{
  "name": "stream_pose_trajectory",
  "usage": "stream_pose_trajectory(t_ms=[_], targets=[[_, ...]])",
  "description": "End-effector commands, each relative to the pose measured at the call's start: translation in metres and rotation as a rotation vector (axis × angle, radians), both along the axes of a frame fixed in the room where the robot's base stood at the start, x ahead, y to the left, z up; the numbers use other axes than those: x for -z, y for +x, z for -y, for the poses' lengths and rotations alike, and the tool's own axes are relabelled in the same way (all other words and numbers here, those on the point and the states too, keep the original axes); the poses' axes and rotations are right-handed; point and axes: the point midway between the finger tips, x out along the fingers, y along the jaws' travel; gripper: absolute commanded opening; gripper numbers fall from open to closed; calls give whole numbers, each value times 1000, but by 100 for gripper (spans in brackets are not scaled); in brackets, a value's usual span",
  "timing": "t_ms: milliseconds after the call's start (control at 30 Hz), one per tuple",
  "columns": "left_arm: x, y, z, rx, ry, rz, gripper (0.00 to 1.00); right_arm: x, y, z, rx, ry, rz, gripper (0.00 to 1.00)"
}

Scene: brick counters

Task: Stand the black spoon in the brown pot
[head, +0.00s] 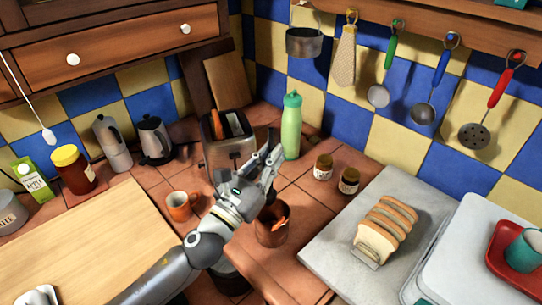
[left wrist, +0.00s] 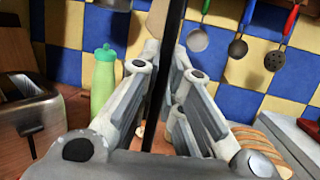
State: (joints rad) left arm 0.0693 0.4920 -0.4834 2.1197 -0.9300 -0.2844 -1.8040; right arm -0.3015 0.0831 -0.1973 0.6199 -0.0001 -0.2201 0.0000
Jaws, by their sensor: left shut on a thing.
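The brown pot (head: 271,238) stands on the tiled counter, with orange pieces showing at its mouth. My left gripper (head: 268,165) is above the pot in the head view. It is shut on the black spoon (left wrist: 163,75), whose dark handle runs nearly upright between the fingers (left wrist: 158,95) in the left wrist view. The spoon's lower end is hidden behind the gripper, and I cannot tell whether it reaches into the pot. My right gripper is not in view.
An orange mug (head: 181,207), a toaster (head: 228,145) and a green bottle (head: 291,125) stand around the arm. Two small jars (head: 323,167) are to the right. A grey board (head: 330,245) holds sliced bread (head: 385,228). Utensils hang on the back wall.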

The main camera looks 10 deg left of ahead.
Motion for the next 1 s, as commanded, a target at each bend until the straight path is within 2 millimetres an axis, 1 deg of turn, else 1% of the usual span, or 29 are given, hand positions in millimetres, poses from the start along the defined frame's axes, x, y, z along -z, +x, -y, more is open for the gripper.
stream_pose_trajectory(t_ms=[33,700,833,1000], targets=[[8,0,0,0,0,0,0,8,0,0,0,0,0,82],[61,0,0,0,0,0,0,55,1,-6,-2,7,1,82],[67,0,0,0,0,0,0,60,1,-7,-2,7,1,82],[68,0,0,0,0,0,0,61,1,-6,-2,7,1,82]])
